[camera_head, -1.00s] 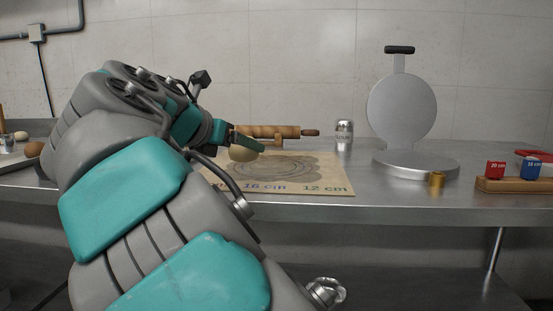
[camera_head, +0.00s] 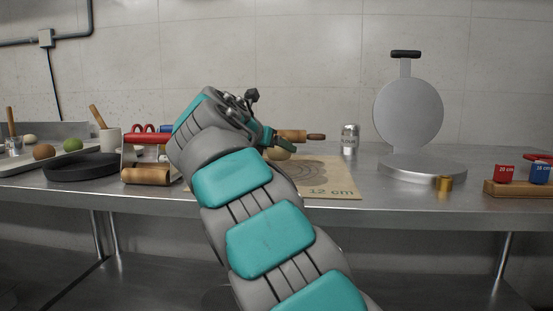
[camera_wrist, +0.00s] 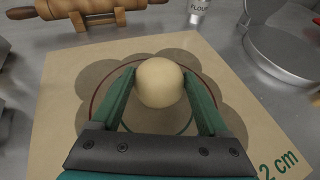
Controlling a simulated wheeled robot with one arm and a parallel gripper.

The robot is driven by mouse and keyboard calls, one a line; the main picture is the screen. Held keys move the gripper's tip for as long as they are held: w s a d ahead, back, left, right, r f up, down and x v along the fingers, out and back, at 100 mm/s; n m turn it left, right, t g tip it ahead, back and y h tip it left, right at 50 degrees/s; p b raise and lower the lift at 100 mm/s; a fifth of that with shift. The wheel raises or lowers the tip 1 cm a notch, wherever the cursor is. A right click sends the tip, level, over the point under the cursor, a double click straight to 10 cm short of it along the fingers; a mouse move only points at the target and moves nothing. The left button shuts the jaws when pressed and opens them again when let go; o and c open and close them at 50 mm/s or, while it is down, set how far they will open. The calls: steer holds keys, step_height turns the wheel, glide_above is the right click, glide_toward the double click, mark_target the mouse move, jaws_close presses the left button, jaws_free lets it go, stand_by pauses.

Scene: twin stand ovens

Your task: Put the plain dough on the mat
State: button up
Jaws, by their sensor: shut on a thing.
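The plain dough is a pale, smooth ball (camera_wrist: 159,82), held between the two green fingers of my gripper (camera_wrist: 160,88). The ball is over the ringed drawing on the tan mat (camera_wrist: 60,125). I cannot tell whether it touches the mat. In the head view my gripper (camera_head: 277,142) is partly hidden by my arm. The dough (camera_head: 279,154) shows just below the fingers, and the mat (camera_head: 337,172) lies on the steel counter, its left part hidden by my arm.
A rolling pin (camera_head: 293,136) lies behind the mat, with a flour shaker (camera_head: 349,141) to its right. A round press (camera_head: 421,165) stands open farther right, near a small brass cylinder (camera_head: 444,184) and a wooden block (camera_head: 520,188). A black pan (camera_head: 82,168) is at left.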

step_height(320, 180, down, 3)
steer(key=shift+r+b, duration=0.1)
steer(key=shift+b, duration=0.35)
steer(key=o, duration=0.8)
steer(key=shift+o, duration=0.2)
steer(key=p+v, duration=0.1)
steer(key=v, duration=1)
steer(key=shift+s+a+r, duration=0.1)
steer(key=shift+s+r, duration=0.1)
steer(key=shift+s+a, duration=0.1)
steer(key=shift+s, duration=0.15)
